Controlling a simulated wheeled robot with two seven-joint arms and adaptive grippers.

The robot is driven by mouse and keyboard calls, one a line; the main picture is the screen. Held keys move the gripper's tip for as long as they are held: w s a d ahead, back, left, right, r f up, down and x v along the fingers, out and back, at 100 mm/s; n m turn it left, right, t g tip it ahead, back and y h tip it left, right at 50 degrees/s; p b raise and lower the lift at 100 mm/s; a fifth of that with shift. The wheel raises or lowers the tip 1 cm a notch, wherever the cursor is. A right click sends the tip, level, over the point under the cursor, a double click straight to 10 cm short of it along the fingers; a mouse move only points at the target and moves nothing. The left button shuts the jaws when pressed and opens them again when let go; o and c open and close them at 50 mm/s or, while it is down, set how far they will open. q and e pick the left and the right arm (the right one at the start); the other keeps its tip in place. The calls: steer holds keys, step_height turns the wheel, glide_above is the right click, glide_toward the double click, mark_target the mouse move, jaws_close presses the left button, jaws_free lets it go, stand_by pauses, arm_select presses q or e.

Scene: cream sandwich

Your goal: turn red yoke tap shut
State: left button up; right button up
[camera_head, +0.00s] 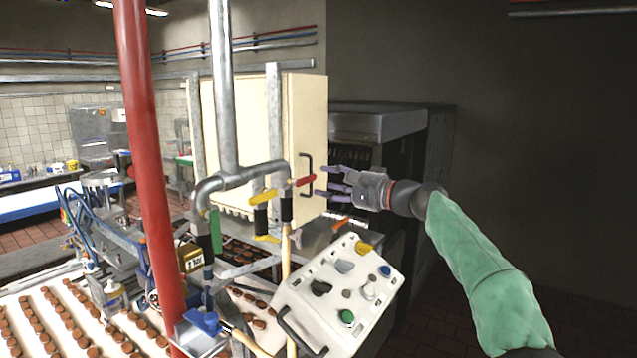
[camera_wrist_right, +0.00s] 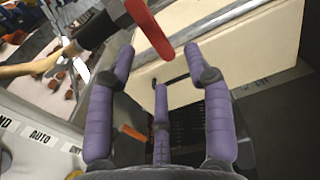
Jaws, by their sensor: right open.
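The red tap handle (camera_head: 305,181) sits on the pipework at the middle of the head view, above a black sleeve. It points to the right and slightly up. It also shows large at the top of the right wrist view (camera_wrist_right: 150,28). My right gripper (camera_head: 333,180) is just to the right of the handle, with its purple fingers spread and pointing at it. In the right wrist view the fingers (camera_wrist_right: 158,75) are open and empty, and the handle's tip lies just beyond them, without clear contact. My left gripper is not in view.
A yellow tap handle (camera_head: 263,197) stands just left of the red one. A control panel (camera_head: 300,300) with knobs lies below my arm. A cream cabinet (camera_head: 308,120) with a black handle stands behind. A red column (camera_head: 150,150) rises at the left.

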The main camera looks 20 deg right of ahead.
steer(key=v, duration=0.7)
steer(key=shift+s+d, duration=0.2)
steer(key=shift+s, duration=0.1)
